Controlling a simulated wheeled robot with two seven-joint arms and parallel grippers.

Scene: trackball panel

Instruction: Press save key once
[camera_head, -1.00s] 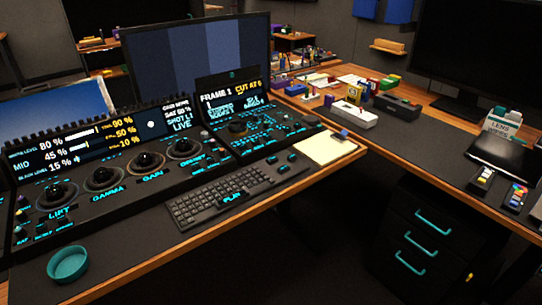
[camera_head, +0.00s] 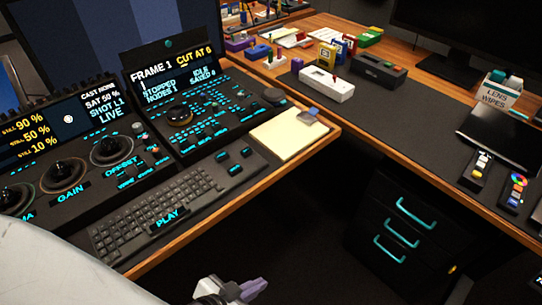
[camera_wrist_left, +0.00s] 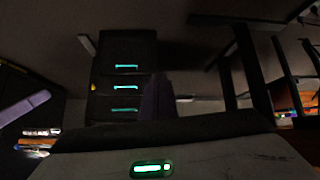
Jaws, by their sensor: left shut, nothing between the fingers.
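The control panel (camera_head: 205,105) with its lit keys stands at the desk's back, and its screen (camera_head: 170,68) reads "STOPPED", "IDLE" and "SAVED 0". Small cyan-labelled keys surround a dark dial (camera_head: 179,115). Their labels are too small for me to tell which is the save key. My left gripper (camera_head: 252,288) is at the bottom of the head view, shut and empty, beyond the desk's front edge and away from the panel. Its purple fingers also show in the left wrist view (camera_wrist_left: 157,97), facing a drawer cabinet. My right gripper is not in view.
A keyboard (camera_head: 165,205) with a PLAY label lies before the panel. A notepad (camera_head: 290,133) lies to its right. The trackball panel (camera_head: 68,178) is at left. The black drawer cabinet (camera_head: 400,225) stands under the right-hand desk. Open floor lies between.

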